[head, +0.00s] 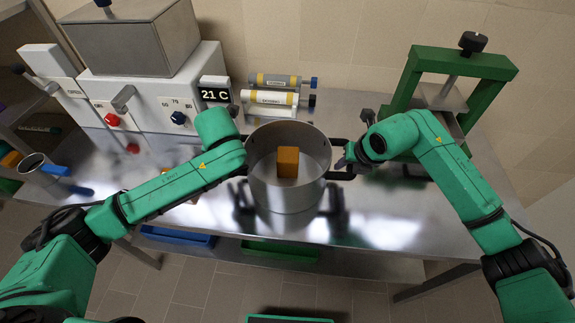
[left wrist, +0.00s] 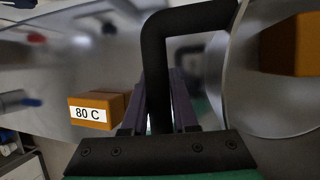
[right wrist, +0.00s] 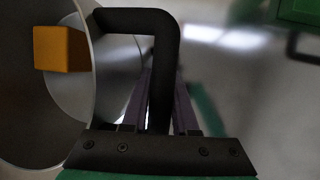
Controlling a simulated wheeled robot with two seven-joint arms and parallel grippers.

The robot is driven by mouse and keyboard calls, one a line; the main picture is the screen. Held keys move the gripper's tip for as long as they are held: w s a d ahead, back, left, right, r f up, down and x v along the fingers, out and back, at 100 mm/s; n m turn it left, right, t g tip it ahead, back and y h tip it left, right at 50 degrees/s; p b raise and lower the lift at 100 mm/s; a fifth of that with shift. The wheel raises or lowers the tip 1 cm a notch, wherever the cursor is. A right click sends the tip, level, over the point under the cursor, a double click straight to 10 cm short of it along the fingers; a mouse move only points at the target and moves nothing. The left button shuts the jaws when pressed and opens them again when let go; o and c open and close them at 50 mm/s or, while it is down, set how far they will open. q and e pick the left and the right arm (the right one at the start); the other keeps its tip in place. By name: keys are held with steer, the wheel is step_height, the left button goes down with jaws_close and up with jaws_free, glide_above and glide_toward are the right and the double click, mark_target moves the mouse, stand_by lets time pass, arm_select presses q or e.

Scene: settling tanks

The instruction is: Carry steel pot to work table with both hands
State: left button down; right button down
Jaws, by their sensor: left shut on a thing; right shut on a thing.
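The steel pot (head: 287,192) is over the metal work table (head: 385,226), between my two arms. Its black loop handles stick out left and right. An orange block (head: 288,162) lies inside it. My left gripper (left wrist: 160,105) is shut on the left handle (left wrist: 155,60) in the left wrist view. My right gripper (right wrist: 160,105) is shut on the right handle (right wrist: 165,60) in the right wrist view. In the head view my right gripper (head: 345,163) shows at the right handle, while the left one is mostly hidden behind my arm. I cannot tell whether the pot's base touches the table.
A water bath with a temperature display (head: 215,95) stands at the back left. Labelled cylinders (head: 272,98) lie behind the pot. A green press frame (head: 490,95) stands at the back right. An orange block marked 80 C (left wrist: 88,113) sits left of the pot. The front tabletop is clear.

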arm_select(q)
steer(key=shift+r, duration=0.1)
arm_select(e)
steer(key=shift+w+r, duration=0.15)
steer(key=shift+r, duration=0.05)
